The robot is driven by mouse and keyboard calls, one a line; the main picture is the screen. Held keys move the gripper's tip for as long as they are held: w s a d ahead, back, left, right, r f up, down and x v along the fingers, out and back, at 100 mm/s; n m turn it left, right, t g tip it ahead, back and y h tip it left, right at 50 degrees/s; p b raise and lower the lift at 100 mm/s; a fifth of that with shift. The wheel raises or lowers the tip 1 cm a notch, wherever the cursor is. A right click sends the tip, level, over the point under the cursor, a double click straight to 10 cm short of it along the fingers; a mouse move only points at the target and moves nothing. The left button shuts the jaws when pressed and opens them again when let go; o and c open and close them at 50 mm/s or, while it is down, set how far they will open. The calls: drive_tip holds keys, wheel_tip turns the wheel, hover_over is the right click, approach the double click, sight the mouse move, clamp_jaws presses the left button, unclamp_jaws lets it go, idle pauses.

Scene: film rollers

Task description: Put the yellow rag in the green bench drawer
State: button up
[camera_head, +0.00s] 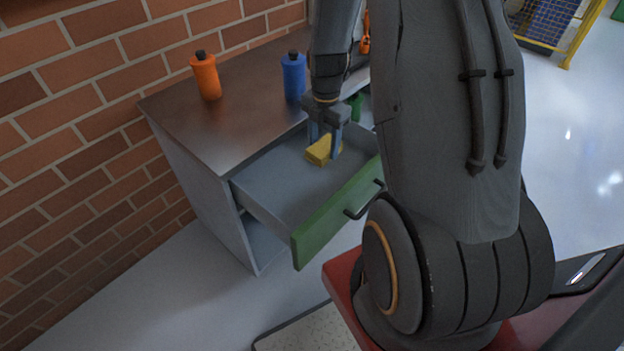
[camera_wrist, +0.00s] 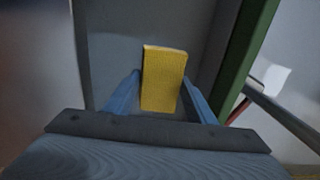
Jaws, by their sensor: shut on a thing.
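The yellow rag (camera_head: 320,151) is a folded block between the fingers of my gripper (camera_head: 326,146), which is shut on it. It also shows in the wrist view (camera_wrist: 163,80), between the two blue fingers (camera_wrist: 160,95). The green bench drawer (camera_head: 330,213) is pulled open, with a green front and a grey inside. The gripper and rag are over the drawer's inside, towards its far end. I cannot tell whether the rag touches the drawer floor.
The metal bench top (camera_head: 215,125) holds an orange bottle (camera_head: 206,78) and a blue bottle (camera_head: 294,78). A brick wall (camera_head: 70,110) stands behind the bench. My arm hides part of the bench's right side. The near part of the drawer is empty.

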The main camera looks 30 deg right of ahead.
sight(323, 154)
wheel_tip(323, 154, down, 4)
drive_tip(key=shift+f+b, duration=0.1)
drive_tip(key=shift+b, duration=0.65)
drive_tip(key=shift+f+p, duration=0.7)
drive_tip(key=shift+f, duration=4.25)
drive_tip(key=shift+f, duration=0.1)
drive_tip(key=o, duration=1)
drive_tip(key=shift+o, duration=0.2)
